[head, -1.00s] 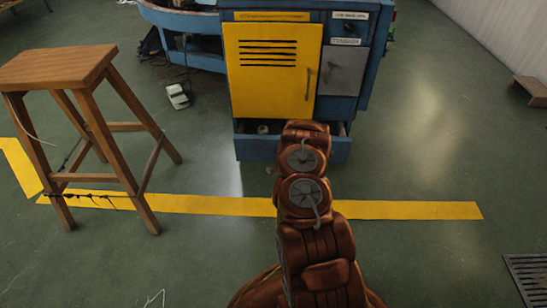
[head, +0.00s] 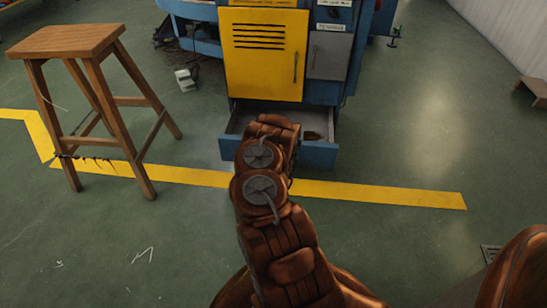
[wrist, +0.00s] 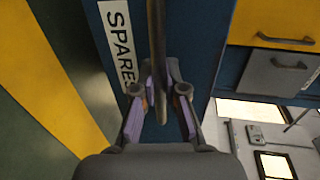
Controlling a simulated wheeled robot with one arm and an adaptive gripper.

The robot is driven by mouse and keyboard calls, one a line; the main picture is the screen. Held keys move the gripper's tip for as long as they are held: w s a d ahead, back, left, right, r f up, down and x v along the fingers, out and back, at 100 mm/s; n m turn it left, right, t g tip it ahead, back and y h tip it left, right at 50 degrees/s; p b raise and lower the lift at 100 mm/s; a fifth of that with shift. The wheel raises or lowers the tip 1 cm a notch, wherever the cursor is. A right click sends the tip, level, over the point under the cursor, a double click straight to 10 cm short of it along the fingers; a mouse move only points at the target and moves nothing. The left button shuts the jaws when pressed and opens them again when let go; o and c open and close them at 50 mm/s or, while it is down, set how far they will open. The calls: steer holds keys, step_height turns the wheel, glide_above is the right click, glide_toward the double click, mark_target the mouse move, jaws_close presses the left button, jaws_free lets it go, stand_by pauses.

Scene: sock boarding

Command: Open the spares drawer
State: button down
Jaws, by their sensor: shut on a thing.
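The spares drawer (head: 318,155) is the blue drawer at the bottom of the machine cabinet. It stands pulled out, with its pale inside showing in the head view. In the wrist view its blue front (wrist: 197,40) carries a white label (wrist: 118,42) reading "SPARES". A dark bar handle (wrist: 157,35) runs along the front. My gripper (wrist: 161,95) is shut on this handle, with purple-padded fingers on either side of it. In the head view my arm hides the gripper, the handle and the drawer's middle.
The yellow cabinet door (head: 265,55) and a grey panel (head: 329,56) above the drawer are shut. A wooden stool (head: 66,42) stands to the left. A yellow floor line (head: 380,193) crosses in front. The floor (head: 420,130) to the right is clear.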

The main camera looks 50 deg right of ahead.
steer(key=shift+s+d, duration=0.2)
steer(key=c, duration=1.6)
jaws_free()
steer(key=o, duration=0.4)
steer(key=shift+w+a, duration=0.1)
steer(key=shift+w, duration=0.05)
steer(key=v, duration=0.7)
steer(key=shift+a, duration=0.25)
